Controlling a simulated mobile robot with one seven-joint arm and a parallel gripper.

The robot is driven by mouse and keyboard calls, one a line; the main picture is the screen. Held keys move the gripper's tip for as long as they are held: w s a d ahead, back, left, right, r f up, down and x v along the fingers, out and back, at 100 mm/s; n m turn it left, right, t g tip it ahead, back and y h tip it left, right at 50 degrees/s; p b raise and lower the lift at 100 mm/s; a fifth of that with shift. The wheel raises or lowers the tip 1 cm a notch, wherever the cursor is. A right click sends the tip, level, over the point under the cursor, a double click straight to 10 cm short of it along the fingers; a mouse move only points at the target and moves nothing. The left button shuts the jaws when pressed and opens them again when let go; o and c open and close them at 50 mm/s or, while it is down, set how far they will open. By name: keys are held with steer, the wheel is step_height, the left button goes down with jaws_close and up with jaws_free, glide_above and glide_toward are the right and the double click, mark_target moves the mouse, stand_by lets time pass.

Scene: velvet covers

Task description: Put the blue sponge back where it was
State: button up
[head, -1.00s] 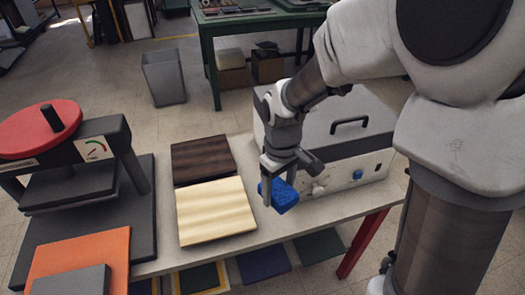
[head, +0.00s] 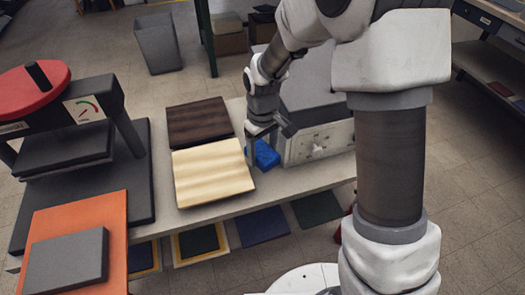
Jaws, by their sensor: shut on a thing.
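The blue sponge (head: 265,155) is in the jaws of my gripper (head: 262,152), low by the front edge of the bench, just right of the cream velvet-like panel (head: 213,172). Part of the sponge is hidden behind a finger. The grey-white box machine (head: 318,143) stands close on its right. I cannot tell whether the sponge touches the bench top (head: 290,178) or hangs slightly above it.
A dark brown panel (head: 198,122) lies behind the cream one. A press with a red round top (head: 30,87) stands at the left, with an orange board (head: 110,215) and a grey block (head: 68,262) in front. Coloured panels sit on a lower shelf. A grey bin (head: 158,45) stands behind.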

mark_target(263, 151)
steer(key=shift+f+b, duration=0.4)
steer(key=shift+f, duration=0.1)
steer(key=shift+f, duration=0.1)
steer(key=o, duration=1.2)
steer(key=shift+o, duration=0.2)
step_height(263, 151, up, 13)
steer(key=p, duration=0.3)
